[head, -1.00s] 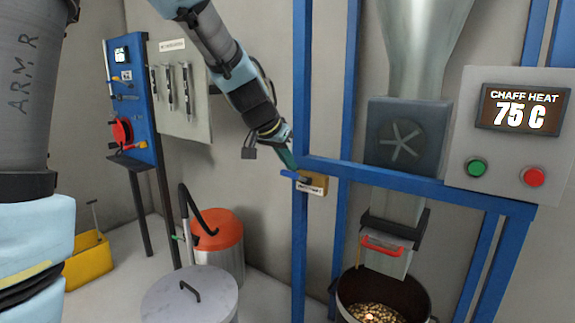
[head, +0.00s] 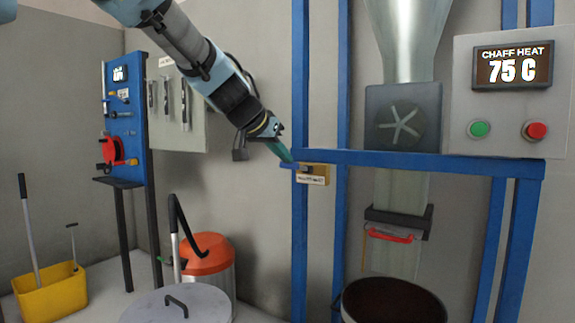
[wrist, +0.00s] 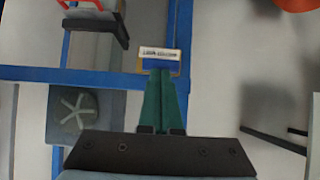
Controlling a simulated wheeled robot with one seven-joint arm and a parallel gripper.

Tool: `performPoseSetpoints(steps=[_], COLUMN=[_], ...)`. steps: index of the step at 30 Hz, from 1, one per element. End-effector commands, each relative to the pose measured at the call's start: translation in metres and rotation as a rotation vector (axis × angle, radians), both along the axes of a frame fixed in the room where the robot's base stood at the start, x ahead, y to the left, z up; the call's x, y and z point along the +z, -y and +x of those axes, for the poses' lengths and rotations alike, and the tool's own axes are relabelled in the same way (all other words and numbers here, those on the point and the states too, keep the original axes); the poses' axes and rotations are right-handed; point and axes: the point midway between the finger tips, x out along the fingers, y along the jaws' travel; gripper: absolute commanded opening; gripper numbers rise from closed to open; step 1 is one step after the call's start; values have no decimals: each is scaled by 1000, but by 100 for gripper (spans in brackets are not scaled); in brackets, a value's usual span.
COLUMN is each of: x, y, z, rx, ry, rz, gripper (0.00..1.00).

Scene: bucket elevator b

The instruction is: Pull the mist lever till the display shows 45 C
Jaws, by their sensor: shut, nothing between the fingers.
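The label is too small to read. My gripper (head: 289,157) has green fingers, which are shut and empty. Their tips are at or just above the blue handle; I cannot tell whether they touch. In the wrist view my fingertips (wrist: 160,74) reach the edge of the labelled box (wrist: 160,54), partly covering the blue part there. The display (head: 513,66) reads "CHAFF HEAT 75 C".
A green button (head: 480,129) and a red button (head: 536,131) sit below the display. The blue frame (head: 430,163) crosses in front of a chute. A dark bucket (head: 393,300), a lidded drum (head: 178,304) and an orange-topped bin (head: 208,255) stand on the floor.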

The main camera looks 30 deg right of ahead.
Motion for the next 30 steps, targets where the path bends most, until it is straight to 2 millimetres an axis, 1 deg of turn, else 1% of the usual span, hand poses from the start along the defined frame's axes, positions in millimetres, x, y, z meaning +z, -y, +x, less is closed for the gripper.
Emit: performPoseSetpoints(steps=[1, 5, 14, 30], x=[-13, -18, -28, -56], y=[-1, -2, -4, -7], z=[0, -1, -3, -5], rx=[1, 1, -1, -2], ry=[8, 28, 26, 24], rz=[-14, -52, -48, -46], gripper=[0, 0, 0, 0])
